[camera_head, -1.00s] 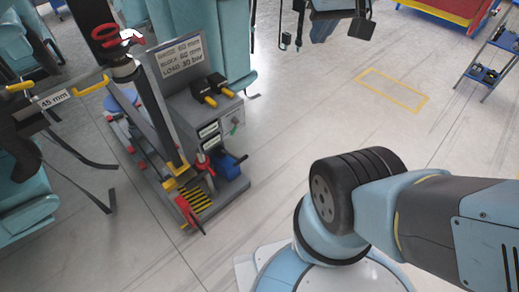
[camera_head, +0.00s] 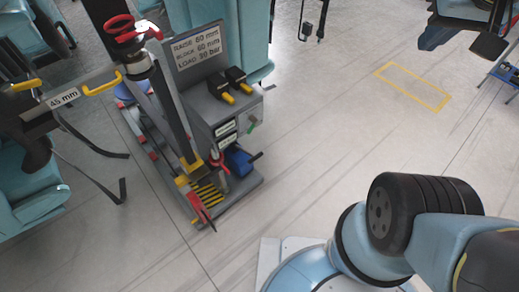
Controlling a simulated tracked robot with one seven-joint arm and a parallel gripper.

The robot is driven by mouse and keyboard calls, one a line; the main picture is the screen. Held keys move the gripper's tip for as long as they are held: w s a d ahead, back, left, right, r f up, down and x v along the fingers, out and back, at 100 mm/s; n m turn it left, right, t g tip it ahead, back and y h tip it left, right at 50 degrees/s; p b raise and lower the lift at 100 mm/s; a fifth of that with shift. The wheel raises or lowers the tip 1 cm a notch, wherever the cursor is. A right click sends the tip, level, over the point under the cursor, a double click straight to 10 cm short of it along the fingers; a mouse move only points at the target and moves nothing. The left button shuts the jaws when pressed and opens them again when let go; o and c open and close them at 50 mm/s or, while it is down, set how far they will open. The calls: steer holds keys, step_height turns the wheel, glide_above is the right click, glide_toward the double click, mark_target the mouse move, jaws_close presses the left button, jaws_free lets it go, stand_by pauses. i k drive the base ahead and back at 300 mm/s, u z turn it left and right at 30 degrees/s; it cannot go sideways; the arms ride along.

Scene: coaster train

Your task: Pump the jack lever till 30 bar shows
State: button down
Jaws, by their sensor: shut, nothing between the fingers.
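A jack stand with a dark upright post (camera_head: 172,112) stands at the left on a grey base. A red ring-shaped part (camera_head: 133,30) and a pale fitting top it. A sign (camera_head: 197,47) has a bottom line that seems to read LOAD 30 bar. No pressure reading is legible. My gripper is out of view; only my arm's lower links show at bottom right.
A grey cabinet (camera_head: 222,108) carries two yellow-black items on top. A 45 mm tag (camera_head: 62,97) and dark straps hang from a teal seat at left. A yellow floor outline (camera_head: 412,86) lies at right. The middle floor is clear.

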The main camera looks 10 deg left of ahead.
mark_target(245, 151)
steer(key=u, duration=0.1)
steer(key=k, duration=1.75)
steer(key=u, duration=0.8)
steer(key=i, duration=1.4)
steer(key=z, duration=0.05)
